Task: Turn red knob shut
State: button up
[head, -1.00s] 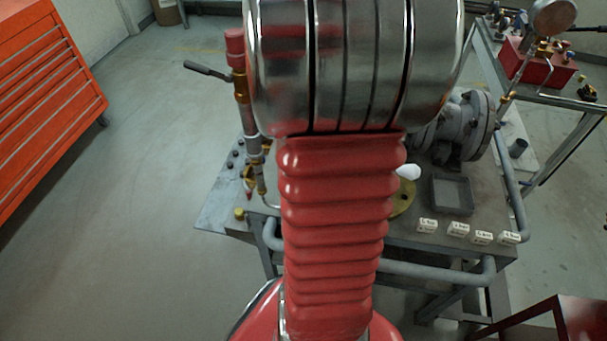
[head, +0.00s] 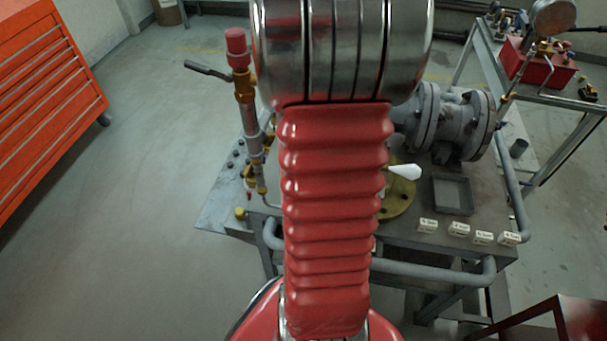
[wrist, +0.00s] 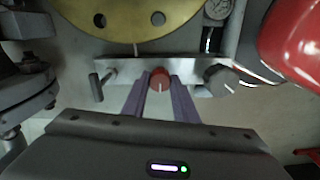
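The red knob (wrist: 160,75) is a small round knob on a pale metal bar in the wrist view, with a short white mark on its lower side. My gripper (wrist: 160,84) has its two purple fingers apart, with one fingertip on each side of the knob. A narrow gap seems to show on both sides, but I cannot tell how deep the fingers reach or whether one touches. In the head view my red arm hides my gripper and the knob.
On the bar, a lever handle (wrist: 96,87) stands left and a round grey knob (wrist: 221,80) right. A brass flange (wrist: 125,18) and a gauge (wrist: 217,9) lie beyond. The head view shows a grey flanged valve (head: 458,122), a red-capped pipe (head: 243,95) and an orange cabinet (head: 45,95).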

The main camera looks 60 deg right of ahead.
jog(key=c, duration=0.5)
jog(key=shift+m, duration=0.4)
jog(key=m, duration=1.2)
jog(key=shift+m, duration=2.6)
